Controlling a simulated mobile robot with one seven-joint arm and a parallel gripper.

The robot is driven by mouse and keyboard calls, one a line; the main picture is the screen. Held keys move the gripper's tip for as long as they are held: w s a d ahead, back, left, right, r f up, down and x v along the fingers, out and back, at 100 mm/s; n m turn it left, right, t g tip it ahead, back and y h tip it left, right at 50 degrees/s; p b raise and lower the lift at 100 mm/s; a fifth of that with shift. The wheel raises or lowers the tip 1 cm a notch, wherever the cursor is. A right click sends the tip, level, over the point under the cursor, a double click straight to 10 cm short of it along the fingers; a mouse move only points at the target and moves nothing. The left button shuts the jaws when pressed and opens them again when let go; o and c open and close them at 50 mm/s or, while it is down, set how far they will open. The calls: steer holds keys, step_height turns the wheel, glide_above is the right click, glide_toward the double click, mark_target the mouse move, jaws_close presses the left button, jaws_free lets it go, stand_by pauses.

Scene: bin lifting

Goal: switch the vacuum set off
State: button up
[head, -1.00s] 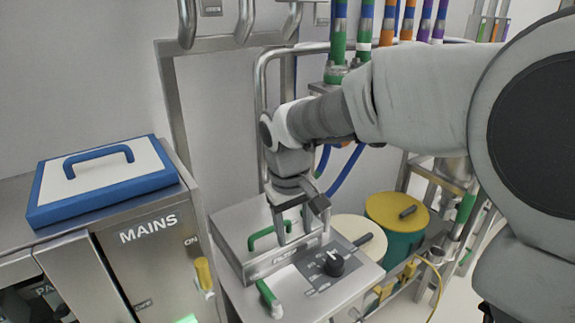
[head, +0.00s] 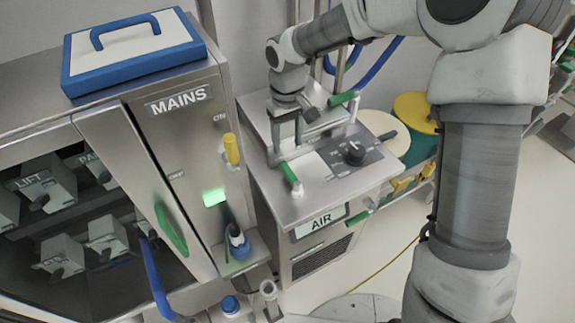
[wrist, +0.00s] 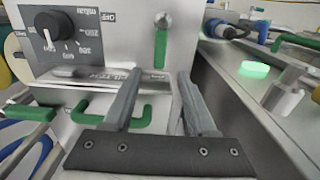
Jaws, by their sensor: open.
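A steel unit labelled AIR (head: 320,222) stands right of the MAINS cabinet. A black rotary knob (head: 354,153) sits on its top panel, and shows in the wrist view (wrist: 52,30) beside OFF lettering. A green lever (head: 289,172) lies near the panel's left front corner. In the wrist view this lever (wrist: 161,47) is just beyond my fingertips, roughly in line with the gap. My gripper (head: 286,150) is open, pointing down over the unit; it also shows in the wrist view (wrist: 159,75). I see no label reading vacuum.
The MAINS cabinet (head: 178,128) stands close on the left, with a yellow-handled switch (head: 231,149), a glowing green light (head: 214,197) and a blue-rimmed lid (head: 135,50). Round containers, one yellow-lidded (head: 413,108), stand at right. Floor is open at the lower right.

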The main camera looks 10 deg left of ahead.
mark_target(287, 169)
step_height(287, 169, down, 10)
stand_by(0.3)
jaws_close()
stand_by(1.4)
